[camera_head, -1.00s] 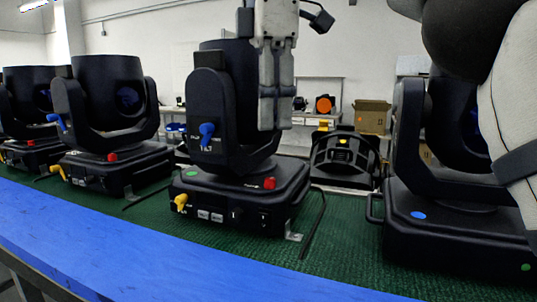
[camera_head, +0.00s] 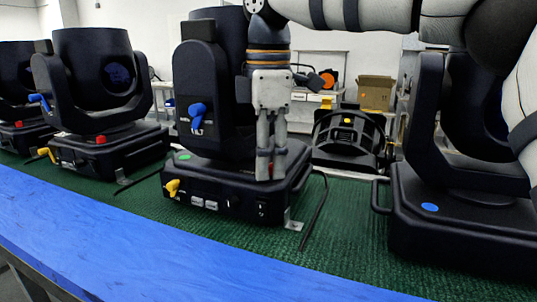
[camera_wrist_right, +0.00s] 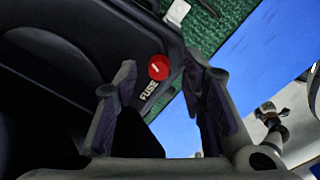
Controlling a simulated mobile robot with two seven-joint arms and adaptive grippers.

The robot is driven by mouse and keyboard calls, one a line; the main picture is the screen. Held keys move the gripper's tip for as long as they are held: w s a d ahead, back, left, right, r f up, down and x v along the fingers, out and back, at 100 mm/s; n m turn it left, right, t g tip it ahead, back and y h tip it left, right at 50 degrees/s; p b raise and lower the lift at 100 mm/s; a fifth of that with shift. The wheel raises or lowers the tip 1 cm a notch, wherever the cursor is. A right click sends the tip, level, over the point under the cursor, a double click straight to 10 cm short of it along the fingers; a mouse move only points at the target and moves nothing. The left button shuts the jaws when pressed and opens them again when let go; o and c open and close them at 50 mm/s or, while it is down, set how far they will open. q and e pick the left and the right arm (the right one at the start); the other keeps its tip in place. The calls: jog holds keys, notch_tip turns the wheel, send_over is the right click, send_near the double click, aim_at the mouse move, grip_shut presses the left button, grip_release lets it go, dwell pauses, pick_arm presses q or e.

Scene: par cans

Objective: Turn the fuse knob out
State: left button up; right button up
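The fuse knob (camera_wrist_right: 158,68) is a round red knob with a white slot mark, beside the word FUSE on a black base in the right wrist view. It is on the middle moving-head light (camera_head: 182,35), whose base carries a yellow lever and a blue lever above. My left gripper is not in view.
Similar black lights stand at left (camera_head: 95,75) and right (camera_head: 450,205) on the green mat (camera_head: 345,235). The blue table edge (camera_head: 150,240) runs along the front. A black wire lies right of the middle light. A cardboard box (camera_head: 376,92) stands behind.

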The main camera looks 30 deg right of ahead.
jog(key=shift+f, duration=0.1)
jog(key=shift+c, duration=0.4)
grip_shut()
jog(key=shift+m, duration=1.5)
jog(key=shift+o, duration=0.4)
grip_release()
notch_tip(320, 180, up, 12)
jog(key=shift+s+a, duration=0.2)
jog(key=shift+s, duration=0.05)
